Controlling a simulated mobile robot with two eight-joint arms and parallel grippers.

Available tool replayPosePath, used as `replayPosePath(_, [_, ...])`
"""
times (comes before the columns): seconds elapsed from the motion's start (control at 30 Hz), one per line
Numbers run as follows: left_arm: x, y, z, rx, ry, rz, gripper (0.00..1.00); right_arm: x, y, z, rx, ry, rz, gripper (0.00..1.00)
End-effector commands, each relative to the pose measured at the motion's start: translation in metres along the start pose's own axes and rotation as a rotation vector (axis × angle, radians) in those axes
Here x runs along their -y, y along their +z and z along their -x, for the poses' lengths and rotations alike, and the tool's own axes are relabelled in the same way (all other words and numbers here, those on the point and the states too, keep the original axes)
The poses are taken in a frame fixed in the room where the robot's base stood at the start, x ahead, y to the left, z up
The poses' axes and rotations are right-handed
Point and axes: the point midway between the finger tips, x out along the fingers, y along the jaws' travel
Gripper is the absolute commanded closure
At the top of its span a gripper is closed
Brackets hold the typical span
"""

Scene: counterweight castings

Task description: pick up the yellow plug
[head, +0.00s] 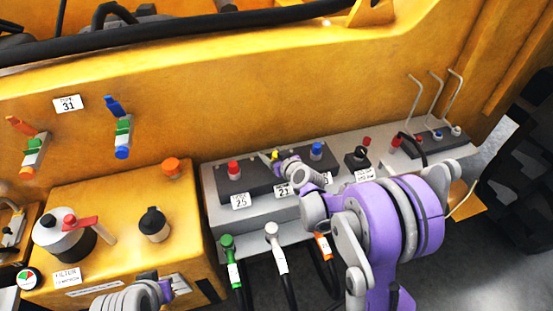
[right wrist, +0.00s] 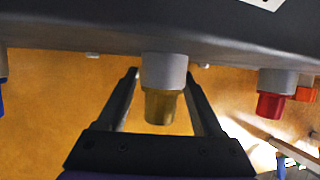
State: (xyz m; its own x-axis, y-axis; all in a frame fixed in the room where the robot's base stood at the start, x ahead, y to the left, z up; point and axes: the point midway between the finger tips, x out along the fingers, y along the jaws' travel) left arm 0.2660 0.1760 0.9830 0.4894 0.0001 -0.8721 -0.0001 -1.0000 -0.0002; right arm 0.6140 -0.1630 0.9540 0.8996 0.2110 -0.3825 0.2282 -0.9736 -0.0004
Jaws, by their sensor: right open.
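The yellow plug (head: 275,155) sits in the grey panel, between the red plug (head: 234,170) and the blue plug (head: 316,151); my right gripper (head: 279,160) partly hides it. In the right wrist view the yellow plug (right wrist: 160,106) fits in a grey collar (right wrist: 164,70). My right gripper (right wrist: 162,76) is open there, one dark finger on each side of the plug, with gaps between. Part of my left arm shows at the bottom left of the head view; its fingers cannot be made out.
Green (head: 227,245), white (head: 272,233) and orange (head: 322,243) hose ends hang along the panel's front edge. A black knob (head: 361,153) is to the right. In the right wrist view a red plug (right wrist: 271,104) is to the right, clear of the fingers.

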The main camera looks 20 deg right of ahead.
Motion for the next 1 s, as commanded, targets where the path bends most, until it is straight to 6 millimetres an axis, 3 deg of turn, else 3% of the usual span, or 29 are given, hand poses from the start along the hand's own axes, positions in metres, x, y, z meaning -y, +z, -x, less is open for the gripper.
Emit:
replayPosePath(0.07, [0.000, 0.000, 0.000, 0.000, 0.000, 0.000, 1.00, 0.000, 0.000, 0.000, 0.000, 0.000, 0.000, 0.32])
replayPosePath(0.47, [0.000, 0.000, 0.000, 0.000, 0.000, 0.000, 1.00, 0.000, 0.001, 0.001, 0.001, -0.001, 0.001, 1.00])
replayPosePath(0.8, [0.000, 0.000, 0.000, 0.000, 0.000, 0.000, 1.00, 0.000, 0.000, 0.001, 0.002, -0.001, 0.001, 1.00])
replayPosePath(1.0, [0.000, -0.005, 0.004, -0.006, 0.000, 0.000, 1.00, 0.000, -0.027, 0.012, 0.000, -0.001, 0.001, 1.00])
